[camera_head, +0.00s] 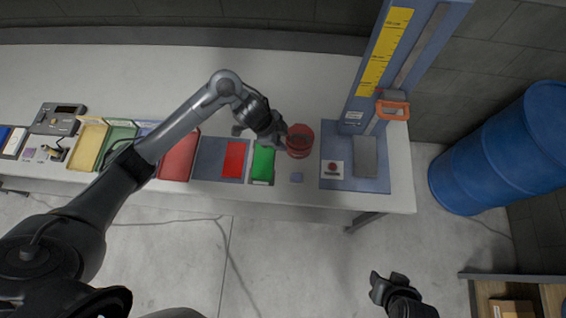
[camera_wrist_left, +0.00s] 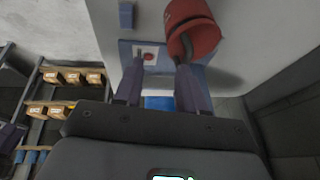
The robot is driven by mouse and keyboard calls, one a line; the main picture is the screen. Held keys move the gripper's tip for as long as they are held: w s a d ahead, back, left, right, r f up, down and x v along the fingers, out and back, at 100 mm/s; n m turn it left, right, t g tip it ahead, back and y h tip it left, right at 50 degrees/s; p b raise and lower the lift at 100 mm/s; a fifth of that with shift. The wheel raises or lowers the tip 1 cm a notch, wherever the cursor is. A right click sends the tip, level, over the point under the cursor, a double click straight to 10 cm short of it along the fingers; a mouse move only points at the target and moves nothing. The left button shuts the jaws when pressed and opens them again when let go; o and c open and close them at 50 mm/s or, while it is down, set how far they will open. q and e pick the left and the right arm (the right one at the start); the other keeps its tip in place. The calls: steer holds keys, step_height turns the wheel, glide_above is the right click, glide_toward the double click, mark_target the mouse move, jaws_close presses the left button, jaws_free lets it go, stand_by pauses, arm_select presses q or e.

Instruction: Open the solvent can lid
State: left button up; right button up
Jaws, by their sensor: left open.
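The solvent can (camera_head: 300,141) is a red round can standing on the white bench, left of the blue height gauge. In the left wrist view the red can (camera_wrist_left: 193,24) shows at the top, beyond the right finger. I cannot make out clearly whether its lid is shut. My left gripper (camera_head: 265,133) is open and just left of the can, with nothing seen between its fingers. Its two spread fingers also show in the left wrist view (camera_wrist_left: 157,84). My right gripper (camera_head: 388,283) is low at the right, off the bench and far from the can.
A green tray (camera_head: 263,162) and a red panel (camera_head: 234,159) lie left of the can. A blue base mat (camera_head: 330,183) with a tall blue post (camera_head: 368,92) and orange clamp (camera_head: 393,110) stands to the right. A blue barrel (camera_head: 505,150) is beyond the bench.

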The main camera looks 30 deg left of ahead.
arm_select(q)
steer(key=s+d+f+g+p, duration=0.1)
steer(key=s+d+f, duration=0.1)
steer(key=s, duration=0.3)
steer(key=s+d+f+g+h+p, duration=0.1)
steer(key=s+d+f, duration=0.2)
steer(key=s+d, duration=0.1)
steer(key=shift+s+d+f, duration=0.15)
steer(key=shift+s, duration=0.4)
arm_select(e)
steer(key=shift+s+d+r, duration=0.15)
steer(key=shift+d+r, duration=0.25)
steer(key=shift+r, duration=0.25)
steer(key=shift+s+d+r, duration=0.15)
steer(key=shift+d+r, duration=0.2)
steer(key=shift+r, duration=0.3)
steer(key=shift+a, duration=0.1)
